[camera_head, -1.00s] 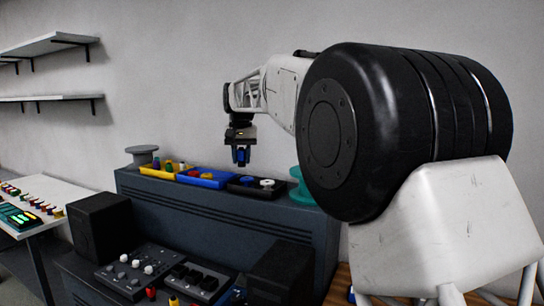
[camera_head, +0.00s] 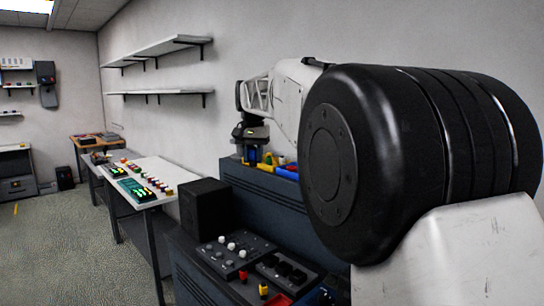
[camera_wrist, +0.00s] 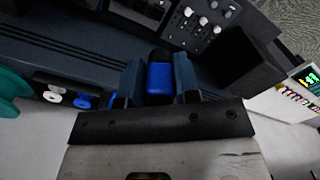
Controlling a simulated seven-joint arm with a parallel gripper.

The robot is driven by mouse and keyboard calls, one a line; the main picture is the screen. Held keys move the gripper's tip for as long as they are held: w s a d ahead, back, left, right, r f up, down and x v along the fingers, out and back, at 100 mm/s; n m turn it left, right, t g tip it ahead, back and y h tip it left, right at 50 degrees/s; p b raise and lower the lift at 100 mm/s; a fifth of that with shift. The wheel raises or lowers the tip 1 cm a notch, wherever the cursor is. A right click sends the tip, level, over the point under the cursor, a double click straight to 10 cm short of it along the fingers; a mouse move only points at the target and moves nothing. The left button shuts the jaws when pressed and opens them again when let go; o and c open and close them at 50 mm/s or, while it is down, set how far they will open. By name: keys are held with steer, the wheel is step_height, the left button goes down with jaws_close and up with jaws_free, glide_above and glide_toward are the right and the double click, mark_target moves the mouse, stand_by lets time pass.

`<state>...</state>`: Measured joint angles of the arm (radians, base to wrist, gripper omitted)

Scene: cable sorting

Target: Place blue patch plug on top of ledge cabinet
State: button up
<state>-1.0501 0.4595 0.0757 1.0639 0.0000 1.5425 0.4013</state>
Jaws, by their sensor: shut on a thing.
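The blue patch plug (camera_wrist: 160,80), with a dark end, is held between the fingers of my gripper (camera_wrist: 160,88) in the wrist view. In the head view my gripper (camera_head: 250,155) is over the left end of the dark blue-grey ledge cabinet (camera_head: 262,203), close to its top. The plug is too small there to tell whether it touches the top. The cabinet's right part is hidden behind my arm.
A black box (camera_head: 206,207) and a knob panel (camera_head: 235,254) are in front. A white table (camera_head: 143,180) with colored parts stands left.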

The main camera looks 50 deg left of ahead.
glide_above(253, 290)
step_height(253, 290, down, 38)
steer(key=shift+f, duration=0.15)
steer(key=shift+f, duration=0.15)
steer(key=shift+f, duration=3.25)
steer(key=shift+f, duration=0.45)
steer(key=o, duration=1.1)
steer(key=shift+r, duration=3.9)
